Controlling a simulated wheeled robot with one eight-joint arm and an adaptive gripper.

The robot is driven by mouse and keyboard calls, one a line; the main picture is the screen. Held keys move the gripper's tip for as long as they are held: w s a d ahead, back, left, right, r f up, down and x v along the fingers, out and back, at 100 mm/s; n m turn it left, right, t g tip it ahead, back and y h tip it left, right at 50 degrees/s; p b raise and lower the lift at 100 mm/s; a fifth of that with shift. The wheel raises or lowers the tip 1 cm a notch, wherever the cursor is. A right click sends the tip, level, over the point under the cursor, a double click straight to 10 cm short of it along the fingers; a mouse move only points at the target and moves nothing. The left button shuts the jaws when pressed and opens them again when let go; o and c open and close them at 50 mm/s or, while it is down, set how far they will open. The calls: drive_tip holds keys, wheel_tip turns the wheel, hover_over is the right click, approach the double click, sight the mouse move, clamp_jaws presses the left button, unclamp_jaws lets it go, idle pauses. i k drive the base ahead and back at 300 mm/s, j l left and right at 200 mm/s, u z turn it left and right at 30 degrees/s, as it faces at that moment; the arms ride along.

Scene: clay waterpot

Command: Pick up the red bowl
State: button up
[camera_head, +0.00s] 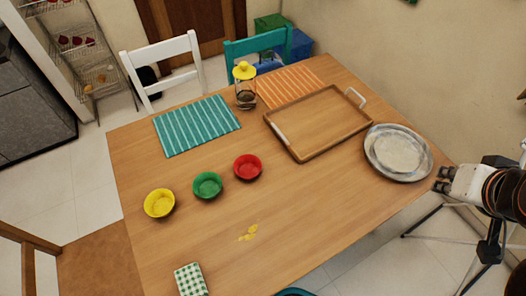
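The red bowl (248,168) stands upright on the wooden table (320,205), near its middle. It is the rightmost of three small bowls in a slanting row, and looks empty. A green bowl (207,186) is just left of it and a yellow bowl (159,204) is further left. My gripper (438,180) is at the right edge of the table, far to the right of the red bowl, beside a metal plate. It holds nothing that I can see. Its fingers are small here, and I cannot tell how far apart they are.
A wooden tray (318,122) with white handles lies right of and behind the red bowl. The round metal plate (398,152) is between it and my gripper. A yellow-topped jar (245,88) stands behind. Yellow spots and a checked cloth (190,280) are in front.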

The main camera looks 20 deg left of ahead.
sight(248, 167)
drive_tip(key=u, duration=1.55)
drive_tip(key=k+l+z, duration=0.5)
drive_tip(key=l+z, duration=0.25)
drive_tip(key=k, duration=0.2)
drive_tip(key=j+z, duration=0.05)
